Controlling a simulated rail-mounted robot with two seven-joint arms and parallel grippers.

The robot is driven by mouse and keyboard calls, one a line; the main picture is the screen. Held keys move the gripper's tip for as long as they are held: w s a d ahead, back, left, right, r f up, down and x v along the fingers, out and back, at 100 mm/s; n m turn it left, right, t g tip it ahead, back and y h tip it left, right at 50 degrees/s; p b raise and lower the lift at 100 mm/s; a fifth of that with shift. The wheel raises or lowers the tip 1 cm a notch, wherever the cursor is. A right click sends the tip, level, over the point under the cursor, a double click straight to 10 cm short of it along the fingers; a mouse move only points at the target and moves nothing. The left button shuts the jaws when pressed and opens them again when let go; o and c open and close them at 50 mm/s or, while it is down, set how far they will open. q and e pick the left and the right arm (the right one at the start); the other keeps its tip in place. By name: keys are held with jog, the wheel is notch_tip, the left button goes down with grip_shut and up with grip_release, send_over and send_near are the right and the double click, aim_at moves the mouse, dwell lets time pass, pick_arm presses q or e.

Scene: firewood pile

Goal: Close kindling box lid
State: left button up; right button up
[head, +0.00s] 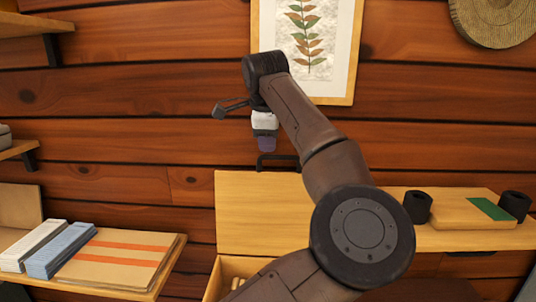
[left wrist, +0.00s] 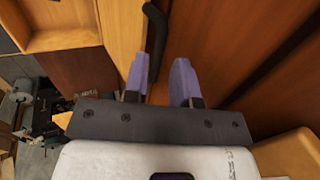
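The wooden kindling box (head: 232,267) stands low in the middle of the head view, partly hidden by my arm. Its lid (head: 250,210) is open, standing upright near the plank wall. A black bar handle (head: 280,157) is at the lid's top edge; it also shows in the left wrist view (left wrist: 154,35). My left gripper (head: 266,150) points down just above the handle's left part. In the left wrist view its purple fingers (left wrist: 160,62) are apart, with the handle just beyond the gap, nearer the left finger. I cannot tell if they touch. My right gripper is not in view.
At right, a wooden shelf (head: 455,238) holds black cylinders (head: 417,206) and a board with a green patch (head: 470,212). At left, a shelf holds books (head: 60,250) and folders (head: 118,258). A framed leaf picture (head: 345,60) hangs behind my arm.

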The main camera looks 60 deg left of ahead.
aim_at(268, 155)
pick_arm(q)
jog(key=shift+x, duration=2)
grip_shut()
